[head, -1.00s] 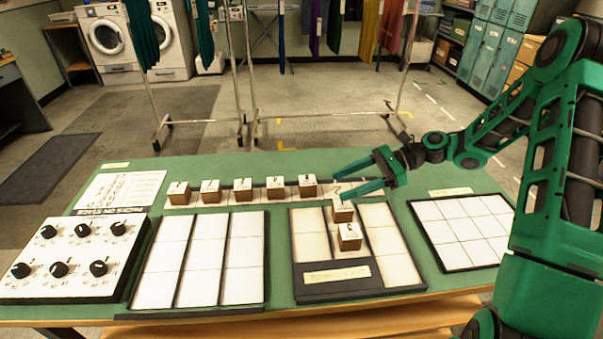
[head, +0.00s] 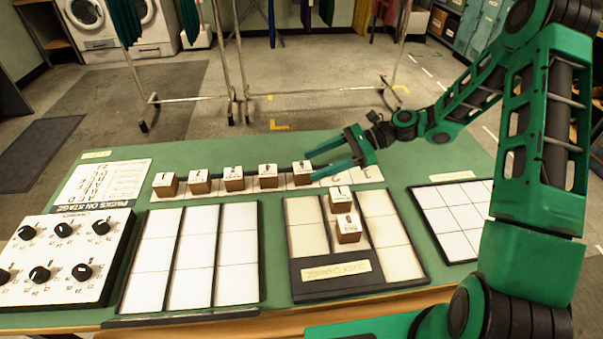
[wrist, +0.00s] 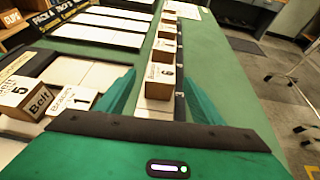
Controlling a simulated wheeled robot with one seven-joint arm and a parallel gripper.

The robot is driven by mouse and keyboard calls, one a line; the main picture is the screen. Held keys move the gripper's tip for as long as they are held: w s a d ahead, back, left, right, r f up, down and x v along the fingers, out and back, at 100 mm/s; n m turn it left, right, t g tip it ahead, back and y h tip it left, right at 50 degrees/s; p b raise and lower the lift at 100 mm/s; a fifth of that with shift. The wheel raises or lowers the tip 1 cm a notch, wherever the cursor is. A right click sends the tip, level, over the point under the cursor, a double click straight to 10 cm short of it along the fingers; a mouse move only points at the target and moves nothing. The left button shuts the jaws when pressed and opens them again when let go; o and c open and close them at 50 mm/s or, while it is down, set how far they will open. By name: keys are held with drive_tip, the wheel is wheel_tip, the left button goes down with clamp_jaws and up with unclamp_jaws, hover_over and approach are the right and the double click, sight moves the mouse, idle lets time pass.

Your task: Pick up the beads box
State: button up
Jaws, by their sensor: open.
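Several small wooden boxes with white labelled tops stand in a row on the green table. The head view does not let me read which is the beads box. My gripper (head: 314,165) is open and empty at the right end of the row. Its fingertips are just right of the rightmost row box (head: 302,174). In the wrist view this box (wrist: 160,82) sits ahead, between the lines of the fingers (wrist: 161,74).
A white-panelled board (head: 238,250), a knob panel (head: 62,258) and a printed sheet (head: 106,187) fill the table's left. Another white grid board (head: 455,220) is at right. Clothes racks (head: 240,104) stand behind the table.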

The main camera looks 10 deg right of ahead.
sight(304, 167)
drive_tip(key=x, duration=0.5)
drive_tip(key=shift+w+r, duration=0.15)
drive_tip(key=c, duration=1.2)
drive_tip(key=shift+r, duration=0.1)
